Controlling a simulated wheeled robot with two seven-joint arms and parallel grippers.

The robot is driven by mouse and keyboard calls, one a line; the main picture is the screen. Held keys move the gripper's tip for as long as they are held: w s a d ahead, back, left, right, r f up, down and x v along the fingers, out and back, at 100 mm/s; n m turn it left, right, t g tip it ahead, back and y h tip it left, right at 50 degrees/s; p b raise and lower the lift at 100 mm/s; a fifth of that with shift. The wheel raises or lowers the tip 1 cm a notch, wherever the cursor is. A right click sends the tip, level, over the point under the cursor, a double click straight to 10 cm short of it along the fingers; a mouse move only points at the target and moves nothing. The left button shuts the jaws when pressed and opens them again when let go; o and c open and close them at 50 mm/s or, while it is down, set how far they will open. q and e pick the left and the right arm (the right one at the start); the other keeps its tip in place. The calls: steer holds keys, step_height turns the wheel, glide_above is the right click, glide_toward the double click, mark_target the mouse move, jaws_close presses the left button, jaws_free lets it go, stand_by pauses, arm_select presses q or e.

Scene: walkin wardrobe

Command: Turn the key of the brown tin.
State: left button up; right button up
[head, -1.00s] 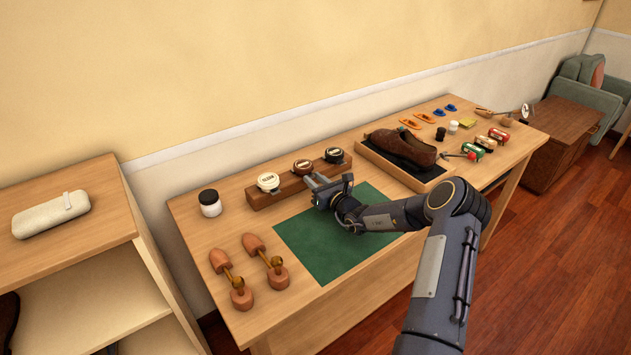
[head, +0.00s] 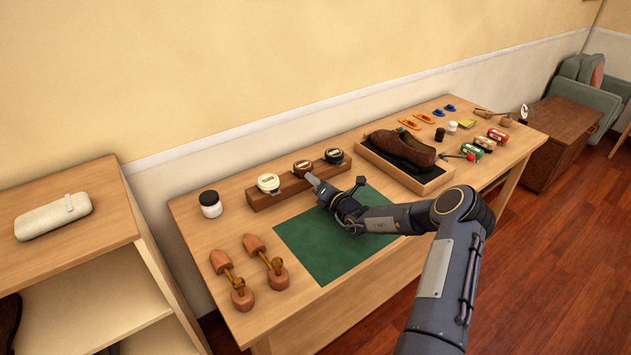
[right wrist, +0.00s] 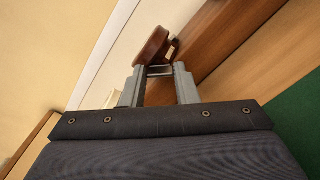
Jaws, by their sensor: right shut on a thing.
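The brown tin (head: 302,167) stands in the wooden rack (head: 262,199), between a white tin (head: 268,183) and a black tin (head: 334,155). It also shows in the right wrist view (right wrist: 151,46), at the far end of my fingers. My right gripper (head: 313,180) is at the front of the brown tin, above the rack's front edge. In the right wrist view its fingertips (right wrist: 159,70) are close together at the tin's side, shut on its key. The key is small and mostly hidden between the fingertips. My left gripper is not in view.
A green mat (head: 318,245) lies under my right arm. A brown shoe (head: 402,147) in a tray is to the right. A white jar (head: 210,203) and wooden shoe trees (head: 265,262) are to the left. The mat's visible part is clear.

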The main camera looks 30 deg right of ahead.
steer(key=shift+m, duration=0.4)
steer(key=o, duration=1)
steer(key=s, duration=0.8)
steer(key=shift+d, duration=0.35)
steer(key=shift+w, duration=0.1)
